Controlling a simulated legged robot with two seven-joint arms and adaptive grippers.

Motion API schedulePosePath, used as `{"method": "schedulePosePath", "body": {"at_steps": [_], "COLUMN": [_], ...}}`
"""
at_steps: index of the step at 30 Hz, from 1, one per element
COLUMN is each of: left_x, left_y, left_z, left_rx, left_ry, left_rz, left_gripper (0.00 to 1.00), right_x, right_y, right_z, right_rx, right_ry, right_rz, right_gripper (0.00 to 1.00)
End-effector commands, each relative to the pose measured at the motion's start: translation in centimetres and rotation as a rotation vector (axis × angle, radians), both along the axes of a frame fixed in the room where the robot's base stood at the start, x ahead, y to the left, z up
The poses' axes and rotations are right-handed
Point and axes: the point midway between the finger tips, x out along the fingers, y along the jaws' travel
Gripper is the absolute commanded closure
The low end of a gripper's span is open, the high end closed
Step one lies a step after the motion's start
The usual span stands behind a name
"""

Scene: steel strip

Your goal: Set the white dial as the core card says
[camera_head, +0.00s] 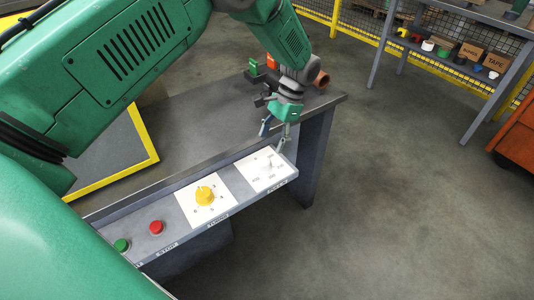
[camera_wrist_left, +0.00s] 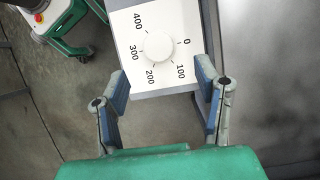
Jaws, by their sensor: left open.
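The white dial (camera_head: 268,165) sits on a white plate at the right end of the sloped panel. In the left wrist view the white dial (camera_wrist_left: 159,46) is a round knob ringed by the marks 0, 100, 200, 300 and 400. I cannot tell which mark it points to. My left gripper (camera_head: 276,134) is open above the panel's back edge, near the dial. In the left wrist view its blue-padded fingers (camera_wrist_left: 161,77) stand apart with nothing between them, below the dial in the picture. I cannot make out a core card. My right gripper is not in view.
A yellow knob (camera_head: 204,195), a red button (camera_head: 156,227) and a green button (camera_head: 122,245) sit along the panel (camera_head: 178,219). Orange-brown parts (camera_head: 321,80) lie behind my gripper. A shelf (camera_head: 466,84) with boxes stands far right. The floor in front is clear.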

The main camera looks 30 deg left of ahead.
Motion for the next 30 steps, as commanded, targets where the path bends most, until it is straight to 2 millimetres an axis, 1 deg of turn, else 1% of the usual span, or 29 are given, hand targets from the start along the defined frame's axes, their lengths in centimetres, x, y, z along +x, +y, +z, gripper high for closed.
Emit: {"method": "schedulePosePath", "body": {"at_steps": [1, 3, 6, 9, 13, 30], "left_x": [0.5, 0.9, 1.3, 1.6, 1.6, 1.6], "left_y": [-0.1, -0.3, -0.5, -0.6, -0.6, -0.6], "left_z": [1.0, 2.0, 3.1, 3.7, 4.0, 3.9], "left_rx": [0.001, 0.0, 0.001, 0.0, 0.0, 0.0], "left_ry": [-0.003, -0.002, -0.001, -0.001, 0.0, 0.001], "left_rz": [-0.001, 0.0, 0.001, 0.001, 0.0, 0.0], "left_gripper": [0.43, 0.43, 0.43, 0.43, 0.43, 0.43], "right_x": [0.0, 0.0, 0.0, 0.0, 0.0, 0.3], "right_y": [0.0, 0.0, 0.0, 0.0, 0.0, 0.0], "right_z": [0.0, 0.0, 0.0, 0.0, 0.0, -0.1], "right_rx": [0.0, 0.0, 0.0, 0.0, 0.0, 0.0], "right_ry": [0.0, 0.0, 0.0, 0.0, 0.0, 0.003], "right_rz": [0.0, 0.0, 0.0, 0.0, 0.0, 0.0], "right_gripper": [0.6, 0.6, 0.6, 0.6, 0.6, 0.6]}}
